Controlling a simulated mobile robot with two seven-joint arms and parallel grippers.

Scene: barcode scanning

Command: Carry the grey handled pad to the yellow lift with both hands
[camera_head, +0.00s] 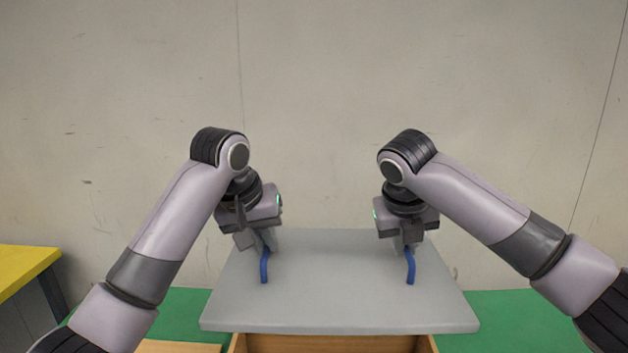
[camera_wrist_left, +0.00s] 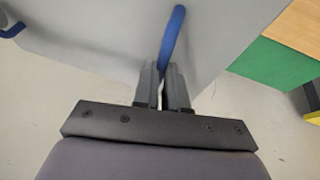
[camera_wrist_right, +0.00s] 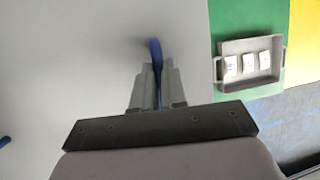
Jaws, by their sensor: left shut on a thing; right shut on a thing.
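The grey pad (camera_head: 340,300) is a flat board with two blue handles, and it appears level. It fills much of the left wrist view (camera_wrist_left: 100,40) and the right wrist view (camera_wrist_right: 70,70). My left gripper (camera_head: 264,247) is shut on the left blue handle (camera_head: 264,268), which also shows in the left wrist view (camera_wrist_left: 172,35). My right gripper (camera_head: 407,247) is shut on the right blue handle (camera_head: 410,268), which also shows in the right wrist view (camera_wrist_right: 155,50). A yellow-topped stand (camera_head: 22,268), perhaps the lift, is at the far left.
A wooden box or stand (camera_head: 330,344) shows below the pad's front edge; I cannot tell whether they touch. Green surface (camera_head: 525,310) lies on both sides. A grey tray (camera_wrist_right: 222,86) with three white packs sits beside the pad in the right wrist view. A plain wall stands behind.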

